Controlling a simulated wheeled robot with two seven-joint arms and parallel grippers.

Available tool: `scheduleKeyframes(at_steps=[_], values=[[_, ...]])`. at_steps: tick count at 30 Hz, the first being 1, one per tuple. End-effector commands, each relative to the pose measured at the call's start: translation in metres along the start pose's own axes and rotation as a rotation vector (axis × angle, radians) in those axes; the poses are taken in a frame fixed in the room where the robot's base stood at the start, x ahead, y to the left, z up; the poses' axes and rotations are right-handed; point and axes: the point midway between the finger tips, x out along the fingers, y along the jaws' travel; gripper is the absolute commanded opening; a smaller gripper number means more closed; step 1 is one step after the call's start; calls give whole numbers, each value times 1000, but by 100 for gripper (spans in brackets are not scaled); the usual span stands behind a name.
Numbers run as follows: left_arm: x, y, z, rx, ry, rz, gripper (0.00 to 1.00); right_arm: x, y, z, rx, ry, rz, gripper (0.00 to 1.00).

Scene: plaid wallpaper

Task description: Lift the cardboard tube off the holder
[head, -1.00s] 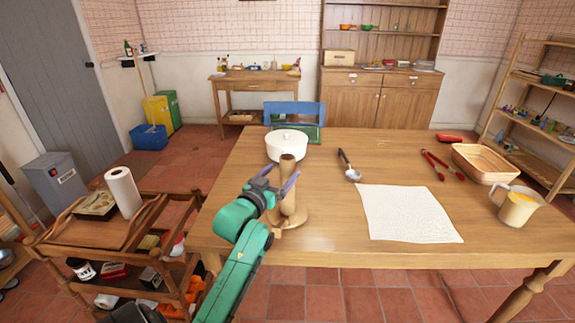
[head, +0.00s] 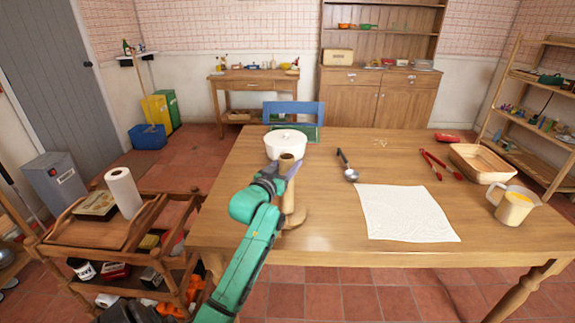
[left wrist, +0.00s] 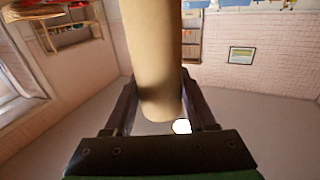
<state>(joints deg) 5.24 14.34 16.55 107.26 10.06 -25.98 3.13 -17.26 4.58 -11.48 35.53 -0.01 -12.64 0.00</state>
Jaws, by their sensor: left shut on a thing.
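The tan cardboard tube (head: 289,201) stands upright over the wooden holder (head: 296,217), whose round base rests near the table's front left edge. I cannot tell whether the tube's lower end is clear of the holder. My left gripper (head: 282,172) is shut on the tube just below its top end. In the left wrist view the tube (left wrist: 153,60) passes between the two fingers (left wrist: 160,105), with its rounded end close to the palm. My right gripper is not in view.
A white round pot (head: 285,144) stands just behind the tube. A ladle (head: 347,166), white cloth (head: 405,212), red tongs (head: 435,163), basket (head: 483,162) and jug (head: 514,207) lie to the right. A wooden trolley (head: 85,240) stands left of the table (head: 330,220).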

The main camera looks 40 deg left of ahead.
Motion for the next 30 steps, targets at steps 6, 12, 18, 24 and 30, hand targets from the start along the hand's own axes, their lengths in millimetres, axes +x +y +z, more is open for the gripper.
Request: scheduleKeyframes(at_steps=[6,12,18,24,30], values=[[0,0,-28,1,0,0,5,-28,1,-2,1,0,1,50],[0,0,-48,1,0,0,5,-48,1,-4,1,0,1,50],[0,0,-68,1,0,0,5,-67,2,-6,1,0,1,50],[0,0,-88,1,0,0,5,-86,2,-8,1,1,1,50],[0,0,-108,1,0,0,5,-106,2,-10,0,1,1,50]])
